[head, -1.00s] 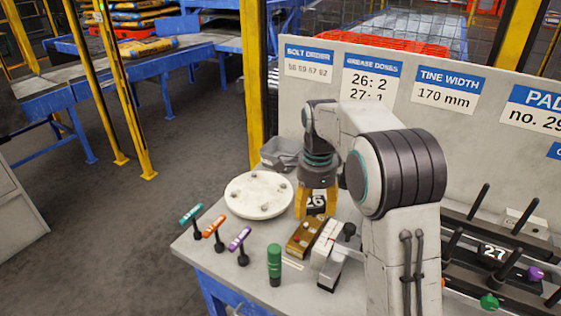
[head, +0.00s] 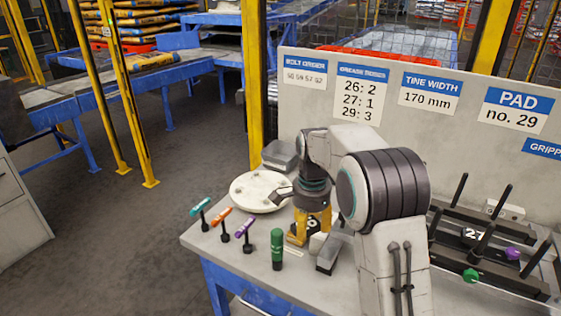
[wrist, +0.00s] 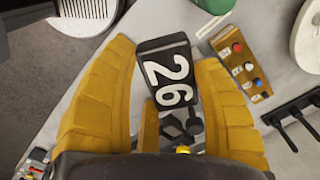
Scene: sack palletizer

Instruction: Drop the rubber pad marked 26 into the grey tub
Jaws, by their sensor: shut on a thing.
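In the head view my gripper (head: 308,222) is over the front part of the bench, to the right of the round white plate; the pad is too hidden there to read. The grey tub (head: 280,154) stands at the back of the bench, behind the plate and apart from my gripper. I cannot see its inside clearly.
The round white plate (head: 252,193) lies between my gripper and the bench's left edge. A green cylinder (head: 277,248) and several coloured-handled tools (head: 223,222) stand in front. A rack with upright black rods (head: 478,240) holds a pad marked 27 at right. A board with signs (head: 400,115) stands behind.

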